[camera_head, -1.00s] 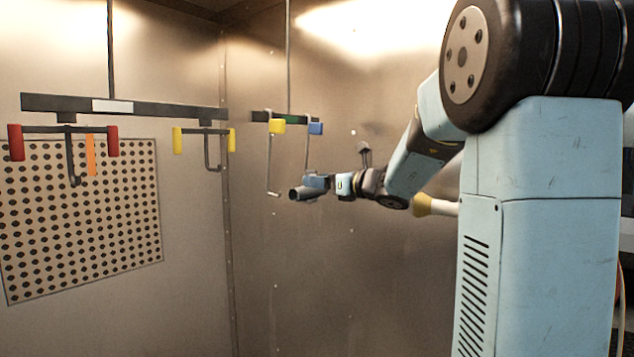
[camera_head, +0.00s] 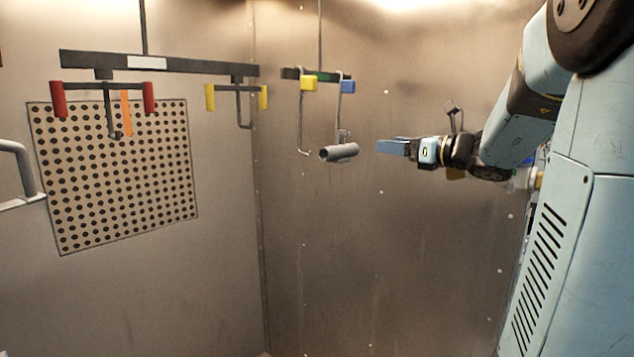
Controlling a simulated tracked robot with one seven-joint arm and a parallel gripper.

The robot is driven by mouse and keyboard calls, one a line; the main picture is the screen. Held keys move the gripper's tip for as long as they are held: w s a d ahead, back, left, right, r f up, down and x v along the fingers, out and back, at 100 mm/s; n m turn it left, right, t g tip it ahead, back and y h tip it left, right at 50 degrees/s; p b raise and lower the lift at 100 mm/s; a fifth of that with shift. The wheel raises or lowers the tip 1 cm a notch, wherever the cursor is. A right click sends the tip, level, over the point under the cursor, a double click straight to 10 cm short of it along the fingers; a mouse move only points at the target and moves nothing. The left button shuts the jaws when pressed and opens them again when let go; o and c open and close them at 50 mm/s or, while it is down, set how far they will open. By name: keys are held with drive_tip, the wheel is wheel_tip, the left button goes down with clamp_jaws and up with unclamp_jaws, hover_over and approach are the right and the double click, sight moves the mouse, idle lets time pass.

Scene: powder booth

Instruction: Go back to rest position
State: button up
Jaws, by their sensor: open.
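My gripper (camera_head: 392,146) is at the right of centre, at the end of my pale blue arm, with its blue fingers pointing left. It is empty and apart from the grey cylindrical part (camera_head: 339,152). That part hangs at the lower end of the blue-tipped hook (camera_head: 347,87) on the small rack (camera_head: 306,74). A gap of bare wall shows between the fingertips and the part. The fingers overlap in this view, so the space between them is hidden.
A yellow-tipped hook (camera_head: 308,84) hangs empty beside the part. A long dark bar (camera_head: 190,65) at the left carries red-tipped and yellow-tipped hooks. A perforated panel (camera_head: 80,200) is behind it. A grey handle (camera_head: 22,175) shows at the left edge. Space below the gripper looks clear.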

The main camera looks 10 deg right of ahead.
drive_tip(key=s+a+f+n+g+h, duration=0.3)
drive_tip(key=s+a+f+n+g, duration=0.6)
drive_tip(key=s+a+n, duration=0.45)
drive_tip(key=s+d+f+n+h, duration=0.2)
drive_tip(key=s+f+n+h, duration=0.1)
drive_tip(key=s+n, duration=0.3)
drive_tip(key=s+d+f+n+h, duration=0.3)
drive_tip(key=s+n, duration=0.3)
drive_tip(key=n, duration=0.3)
drive_tip(key=shift+s+f+h, duration=0.2)
drive_tip(key=shift+f+h, duration=0.15)
drive_tip(key=shift+h, duration=0.45)
